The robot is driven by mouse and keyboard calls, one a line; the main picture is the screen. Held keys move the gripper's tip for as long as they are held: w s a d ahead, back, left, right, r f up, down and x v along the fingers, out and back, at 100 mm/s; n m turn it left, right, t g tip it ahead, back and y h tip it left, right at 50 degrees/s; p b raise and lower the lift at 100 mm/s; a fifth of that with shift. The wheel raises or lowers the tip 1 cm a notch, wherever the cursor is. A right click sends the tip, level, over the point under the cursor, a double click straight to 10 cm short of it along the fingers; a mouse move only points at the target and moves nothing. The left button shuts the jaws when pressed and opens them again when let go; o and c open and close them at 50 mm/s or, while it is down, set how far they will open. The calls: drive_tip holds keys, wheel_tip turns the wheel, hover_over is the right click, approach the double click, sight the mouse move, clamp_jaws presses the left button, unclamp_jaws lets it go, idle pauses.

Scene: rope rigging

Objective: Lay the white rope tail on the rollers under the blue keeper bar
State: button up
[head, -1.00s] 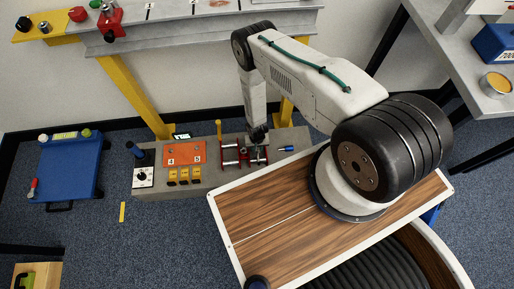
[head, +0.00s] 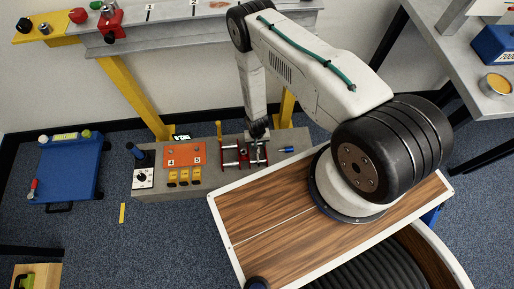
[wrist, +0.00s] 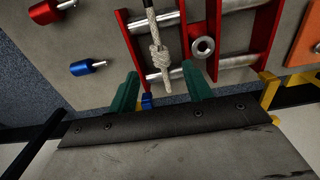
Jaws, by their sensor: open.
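The white rope (wrist: 157,55), with a thick knot, shows in the wrist view. It runs down from the top edge, crossing in front of the silver rollers (wrist: 230,62) between red side plates. I cannot tell whether it touches them. My gripper (wrist: 160,87) is open, its two green fingers apart on either side of the rope's lower end, with nothing clearly held. A small blue part (wrist: 146,102) shows low between the fingers; I cannot tell whether it is the keeper bar. In the head view my gripper (head: 258,130) is just above the red roller frame (head: 230,155).
On the grey base are an orange panel (head: 184,154), yellow blocks (head: 184,177) and a dial box (head: 143,178). A yellow-legged steel beam (head: 200,28) stands behind.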

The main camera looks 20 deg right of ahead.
drive_tip(key=w+r, duration=0.5)
drive_tip(key=r, duration=0.8)
drive_tip(key=w+r, duration=0.5)
drive_tip(key=r, duration=0.7)
wheel_tip(320, 180, up, 24)
drive_tip(key=r+n, duration=0.1)
drive_tip(key=n, duration=0.1)
drive_tip(key=s+d+r+t, duration=0.1)
drive_tip(key=s+r, duration=0.6)
drive_tip(key=r, duration=0.4)
drive_tip(key=s+d+r, duration=0.1)
drive_tip(key=s+r, duration=0.5)
drive_tip(key=r, duration=0.4)
drive_tip(key=s+r, duration=0.4)
drive_tip(key=s, duration=0.5)
drive_tip(key=s+d+r+n, duration=0.1)
drive_tip(key=s+r, duration=0.3)
drive_tip(key=s, duration=0.6)
drive_tip(key=shift+n, duration=0.3)
